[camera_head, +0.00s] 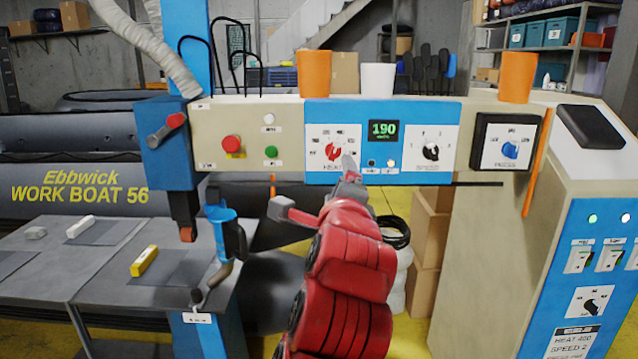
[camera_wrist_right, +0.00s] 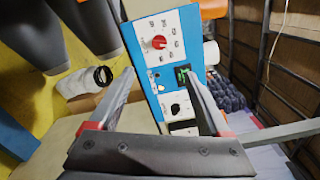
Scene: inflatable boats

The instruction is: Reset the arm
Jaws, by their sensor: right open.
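My right arm is red and comes up from the bottom middle of the head view. Its right gripper (camera_head: 346,176) is in front of the control panel, just below the heat section. In the right wrist view the right gripper (camera_wrist_right: 163,88) has its two grey fingers spread wide with nothing held between them. The blue and white control panel (camera_head: 382,105) has a red heat knob (camera_head: 333,151), which also shows in the right wrist view (camera_wrist_right: 158,42). A green display (camera_head: 383,130) reads 190. A black knob (camera_head: 431,152) is to its right. My left gripper is out of view.
A red stop button (camera_head: 231,144) and a green button (camera_head: 271,152) are left of the panel. Orange cups (camera_head: 315,74) and a white cup (camera_head: 378,80) stand on the ledge. A blue machine head (camera_head: 170,145) is above a grey table (camera_head: 70,270).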

